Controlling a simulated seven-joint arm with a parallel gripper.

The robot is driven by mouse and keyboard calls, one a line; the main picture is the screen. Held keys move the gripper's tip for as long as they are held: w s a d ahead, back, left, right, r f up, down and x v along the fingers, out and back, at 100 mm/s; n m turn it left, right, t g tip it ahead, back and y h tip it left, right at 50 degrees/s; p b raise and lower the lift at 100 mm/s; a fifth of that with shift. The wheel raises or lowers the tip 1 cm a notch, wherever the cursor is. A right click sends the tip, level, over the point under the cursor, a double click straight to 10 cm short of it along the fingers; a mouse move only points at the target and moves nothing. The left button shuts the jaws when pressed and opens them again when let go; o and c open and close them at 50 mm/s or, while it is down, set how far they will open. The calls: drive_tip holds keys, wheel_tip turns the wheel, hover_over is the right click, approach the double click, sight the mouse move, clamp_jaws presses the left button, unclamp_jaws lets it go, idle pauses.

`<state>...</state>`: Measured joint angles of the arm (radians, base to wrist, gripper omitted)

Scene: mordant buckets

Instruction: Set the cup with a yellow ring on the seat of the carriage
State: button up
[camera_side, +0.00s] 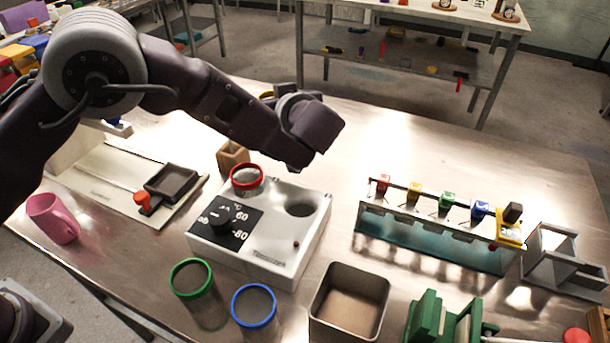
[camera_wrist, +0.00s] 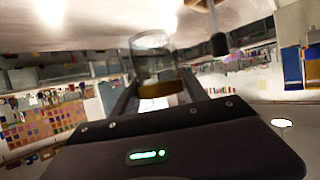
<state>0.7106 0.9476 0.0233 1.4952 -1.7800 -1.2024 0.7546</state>
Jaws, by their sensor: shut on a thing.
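My gripper (camera_wrist: 160,92) is shut on a clear cup with a yellow ring (camera_wrist: 152,62); the ring lies between the fingers in the wrist view. In the side view my wrist is raised above the far middle of the table and hides most of the fingers and cup. A bit of yellow (camera_side: 267,94) shows behind the wrist. What looks like the carriage is a dark square seat (camera_side: 171,182) with a red knob (camera_side: 142,199), on a pale track at the left. The seat looks empty. The cup is well apart from it, to the right.
A white heater box (camera_side: 270,255) stands mid-table with a red-ringed cup (camera_side: 246,178) on it. Green-ringed (camera_side: 191,278) and blue-ringed (camera_side: 254,306) cups stand in front, near a square bin (camera_side: 349,302). A pink mug (camera_side: 52,218) is left; a rack (camera_side: 430,235) is right.

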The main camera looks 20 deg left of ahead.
wheel_tip(320, 180, down, 10)
drive_tip(key=shift+r, duration=0.25)
drive_tip(key=shift+f, duration=0.2)
drive_tip(key=o, duration=1.4)
